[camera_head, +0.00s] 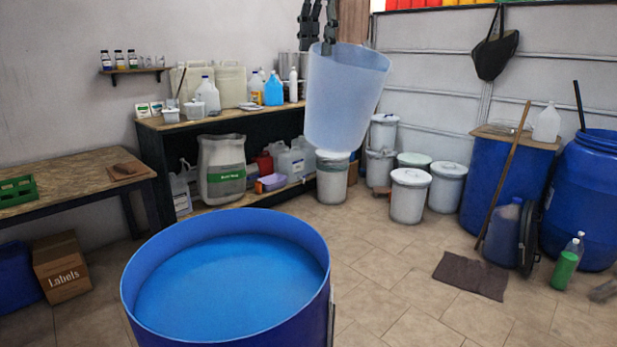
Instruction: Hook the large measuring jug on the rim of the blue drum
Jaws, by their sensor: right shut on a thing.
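The large measuring jug (345,100) is pale and translucent, with a wide open top. It hangs in the air at top centre, slightly tilted. My right gripper (317,46) is shut on the left part of its rim, one finger on the outside and one on the inside. No handle or hook of the jug can be made out. The open blue drum (318,290) stands in the foreground, with blue liquid (230,290) inside. In the picture the jug is above and right of the drum's far rim, apart from it. My left gripper is not in view.
A workbench (200,122) with bottles and canisters stands behind. White lidded buckets (409,195) stand behind right. More blue drums (485,185), a leaning stick (505,170) and a dark mat (470,276) are at right. The tiled floor right of the open drum is clear.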

